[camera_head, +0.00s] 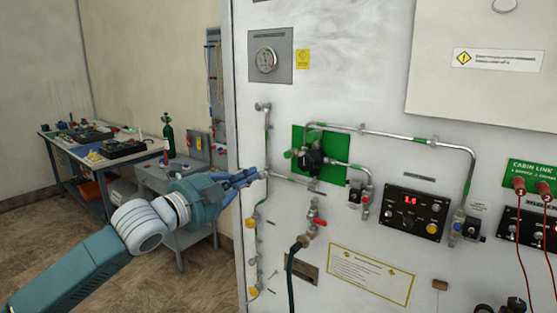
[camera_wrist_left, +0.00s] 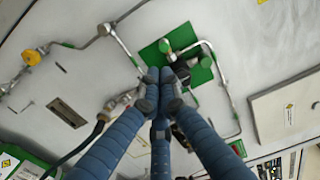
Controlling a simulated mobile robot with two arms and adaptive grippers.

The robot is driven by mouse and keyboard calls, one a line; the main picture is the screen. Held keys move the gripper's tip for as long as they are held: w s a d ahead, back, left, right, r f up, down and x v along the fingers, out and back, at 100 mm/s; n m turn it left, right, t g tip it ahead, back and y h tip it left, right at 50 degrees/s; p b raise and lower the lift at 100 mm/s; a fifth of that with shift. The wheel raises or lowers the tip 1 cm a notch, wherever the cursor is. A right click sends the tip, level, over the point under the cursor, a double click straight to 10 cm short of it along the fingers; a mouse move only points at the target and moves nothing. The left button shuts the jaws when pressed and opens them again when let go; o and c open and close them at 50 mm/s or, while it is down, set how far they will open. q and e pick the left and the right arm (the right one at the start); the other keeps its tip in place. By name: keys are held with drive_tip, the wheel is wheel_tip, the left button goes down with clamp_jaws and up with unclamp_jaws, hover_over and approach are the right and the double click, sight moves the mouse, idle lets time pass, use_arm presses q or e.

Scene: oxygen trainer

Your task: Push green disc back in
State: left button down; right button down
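A green square plate (camera_head: 336,174) on the white wall panel carries a dark regulator (camera_head: 312,157) with pipes. A small round green disc (camera_wrist_left: 164,46) shows at the regulator's upper left in the left wrist view. In the head view a green knob (camera_head: 288,154), which looks like the same part, sticks out at the regulator's left. My left gripper (camera_head: 258,174) is left of the plate and apart from the knob. In the left wrist view its blue fingers (camera_wrist_left: 160,76) come together at the tips with nothing between them, and cover part of the regulator. My right gripper is not in view.
Metal pipes (camera_head: 410,137) with valves run around the plate. A black hose (camera_head: 291,265) hangs below. A control box (camera_head: 412,213) reading 1.6 is to the right. A cluttered workbench (camera_head: 72,160) and a small cabinet (camera_head: 165,177) stand at the left.

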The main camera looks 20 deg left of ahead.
sight(286, 156)
use_arm(q)
drive_tip(key=p+x, duration=0.4)
drive_tip(key=x, duration=0.7)
drive_tip(key=shift+w+r+p, duration=0.1)
drive_tip(key=shift+w+p, duration=0.05)
drive_tip(key=shift+p, duration=0.25)
drive_tip(key=shift+w+d, duration=0.2)
drive_tip(key=shift+w, duration=0.2)
drive_tip(key=shift+x, duration=0.8)
drive_tip(key=shift+s+a+r, duration=0.1)
drive_tip(key=shift+r, duration=0.1)
